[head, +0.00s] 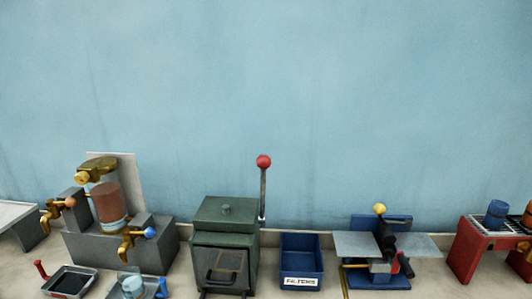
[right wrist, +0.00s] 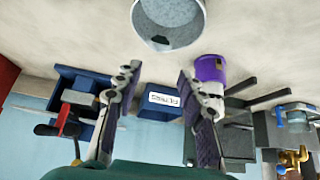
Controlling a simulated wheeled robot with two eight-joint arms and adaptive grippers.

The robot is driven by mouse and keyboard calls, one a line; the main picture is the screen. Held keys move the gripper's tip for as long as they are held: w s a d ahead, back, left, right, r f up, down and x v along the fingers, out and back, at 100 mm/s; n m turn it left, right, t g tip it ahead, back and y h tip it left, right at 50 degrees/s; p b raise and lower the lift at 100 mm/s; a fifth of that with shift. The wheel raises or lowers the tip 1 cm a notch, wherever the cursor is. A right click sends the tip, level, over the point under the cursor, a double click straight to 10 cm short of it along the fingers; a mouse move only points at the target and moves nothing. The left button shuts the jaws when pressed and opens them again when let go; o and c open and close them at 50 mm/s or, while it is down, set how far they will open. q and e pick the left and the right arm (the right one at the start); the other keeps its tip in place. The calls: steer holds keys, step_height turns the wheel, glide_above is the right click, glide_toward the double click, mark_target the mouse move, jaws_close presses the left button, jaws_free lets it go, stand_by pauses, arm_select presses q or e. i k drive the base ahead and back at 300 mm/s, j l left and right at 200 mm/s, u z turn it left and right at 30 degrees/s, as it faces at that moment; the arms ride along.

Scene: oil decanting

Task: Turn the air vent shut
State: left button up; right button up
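The decanting stand (head: 110,250) is at the left of the head view. A copper and glass cylinder (head: 106,205) stands on it under a brass head (head: 95,167). A brass valve with a blue knob (head: 149,232) and one with an orange knob (head: 69,202) sit at its sides. I cannot tell which part is the air vent. In the right wrist view, which is upside down, my right gripper (right wrist: 158,72) is open with nothing between its fingers. Brass parts (right wrist: 290,157) of the stand show at its right edge. My left gripper is not in view.
A green box (head: 225,240) with a red-knobbed lever, a blue filters bin (head: 301,262), a blue clamp stand (head: 378,245) and a red rack (head: 480,250) line the wall. A purple canister (right wrist: 209,70) and a grey vessel (right wrist: 168,20) show in the wrist view.

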mark_target(82, 178)
steer(key=u, duration=1.25)
